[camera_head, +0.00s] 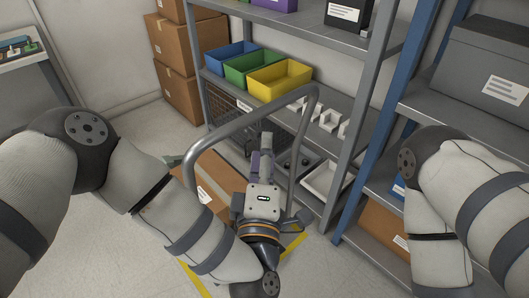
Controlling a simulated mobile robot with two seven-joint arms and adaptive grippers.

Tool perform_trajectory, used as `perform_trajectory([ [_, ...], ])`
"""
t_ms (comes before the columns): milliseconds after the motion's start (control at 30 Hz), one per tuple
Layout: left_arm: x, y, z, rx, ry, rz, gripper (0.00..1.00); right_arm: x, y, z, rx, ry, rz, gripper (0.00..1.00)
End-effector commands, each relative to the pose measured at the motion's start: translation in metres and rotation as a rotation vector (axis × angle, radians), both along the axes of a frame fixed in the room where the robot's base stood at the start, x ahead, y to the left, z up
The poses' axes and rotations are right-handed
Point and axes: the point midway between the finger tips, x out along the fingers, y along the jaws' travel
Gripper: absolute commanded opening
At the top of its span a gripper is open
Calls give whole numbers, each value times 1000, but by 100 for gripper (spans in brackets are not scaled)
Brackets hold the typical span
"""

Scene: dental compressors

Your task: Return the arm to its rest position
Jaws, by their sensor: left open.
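My left arm (165,205) comes in from the left and reaches to the middle of the view. Its left gripper (262,168) is open, in front of the lower shelves and close to a curved grey metal handle rail (215,128). The fingers point away from me and partly overlap, so the gap between them is hard to see. I see nothing clearly held in it. My right arm (440,210) is bent at the right edge, and its gripper is out of view.
A cardboard box (212,185) sits low beside the rail. Blue (230,57), green (250,67) and yellow (280,78) bins stand on the grey shelf behind. A blue-posted rack (385,120) with a dark grey box (485,65) is at right. Cardboard boxes (178,90) are stacked behind.

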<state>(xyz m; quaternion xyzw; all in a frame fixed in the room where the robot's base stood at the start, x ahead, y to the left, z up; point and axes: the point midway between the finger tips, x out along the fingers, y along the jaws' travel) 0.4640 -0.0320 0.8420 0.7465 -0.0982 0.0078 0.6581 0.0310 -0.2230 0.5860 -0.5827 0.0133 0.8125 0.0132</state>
Motion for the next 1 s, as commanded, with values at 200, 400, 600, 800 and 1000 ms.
perform_trajectory([
  [200,-2,0,0,0,-1,0,40,0,0,0,0,0,0,0],
  [400,-2,0,0,0,-1,0,40,0,0,0,0,0,0,0],
  [600,-30,4,-66,269,197,-155,40,6,0,7,0,-22,0,0],
  [800,-150,78,-201,802,681,-515,40,19,0,19,0,-64,-2,0],
  [1000,-298,187,-243,1100,1142,-848,40,28,0,29,1,-98,-2,0],
])
